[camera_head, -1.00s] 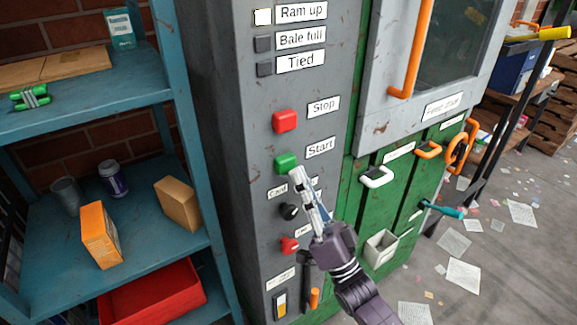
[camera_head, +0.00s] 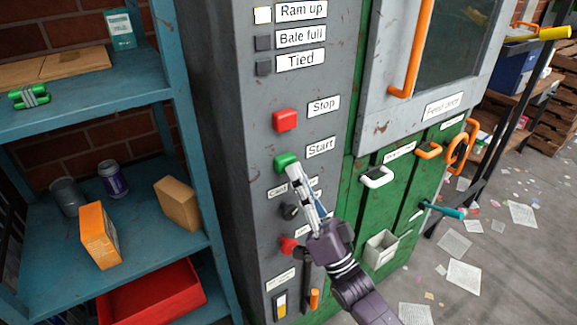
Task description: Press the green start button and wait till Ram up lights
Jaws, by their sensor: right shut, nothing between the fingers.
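The green start button (camera_head: 286,162) is on the grey control panel (camera_head: 235,130), left of the "Start" label (camera_head: 320,147). My right gripper (camera_head: 294,171) is shut and empty, with its fingertips at the lower right edge of the button; I cannot tell whether they touch it. The Ram up lamp (camera_head: 262,15), left of its label (camera_head: 301,11), is pale and bright. The Bale full lamp (camera_head: 263,43) and Tied lamp (camera_head: 263,68) below it are dark. My left gripper is not in view.
A red stop button (camera_head: 285,120) is above the start button. A black knob (camera_head: 290,212) and another red control (camera_head: 288,245) are below, close to my right gripper. A blue shelf (camera_head: 150,245) stands left; a green door with a white handle (camera_head: 377,177) is right.

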